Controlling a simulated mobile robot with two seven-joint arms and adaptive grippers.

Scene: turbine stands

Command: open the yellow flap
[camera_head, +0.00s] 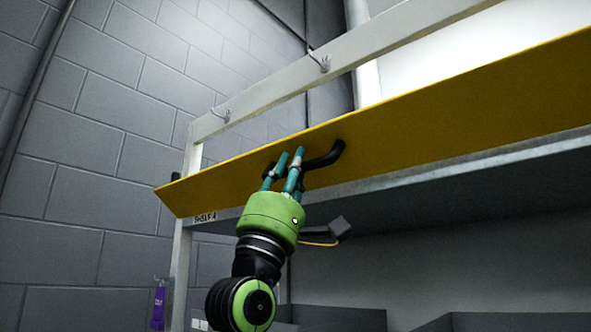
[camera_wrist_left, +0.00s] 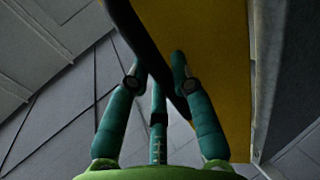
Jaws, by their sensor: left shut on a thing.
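The yellow flap (camera_head: 430,125) is a long panel across the front of a grey metal frame in the head view, tilted outward. It also shows in the left wrist view (camera_wrist_left: 220,40). A black handle (camera_head: 326,158) is fixed to the flap towards its left end. My left gripper (camera_head: 291,158) is shut on the handle, its teal fingers around the left part of it. The handle passes between the fingers in the left wrist view (camera_wrist_left: 150,55). The part of the handle behind the fingers is hidden. My right gripper is not in view.
The grey frame's top bar (camera_head: 270,92) carries small hooks above the flap. A post (camera_head: 181,270) stands at the left, with a purple tag (camera_head: 158,305) beside it. Dark bins (camera_head: 340,318) sit in the open space below the flap. A grey block wall (camera_head: 80,190) is behind.

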